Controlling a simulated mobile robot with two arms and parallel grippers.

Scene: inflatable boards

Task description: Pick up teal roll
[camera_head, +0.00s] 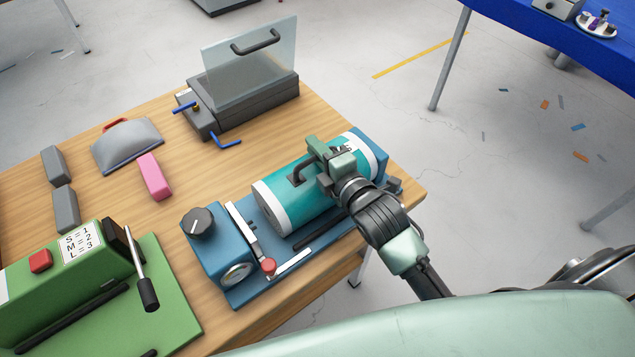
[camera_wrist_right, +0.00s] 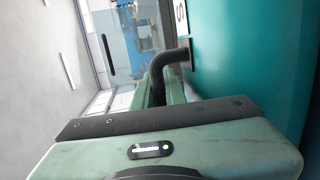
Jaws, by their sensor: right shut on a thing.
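The teal roll (camera_head: 301,205) is a thick cylinder with white bands near its ends. It lies in a blue machine (camera_head: 237,270) at the table's right front edge. A black handle (camera_head: 298,176) stands on top of the roll. My right gripper (camera_head: 318,153) is at the handle and shut on it. In the right wrist view the dark bent handle (camera_wrist_right: 168,68) runs to the green fingers, with the teal roll (camera_wrist_right: 255,65) filling the right side. I cannot tell whether the roll is clear of the machine. My left gripper is out of view.
A blue table (camera_head: 560,45) stands at upper right.

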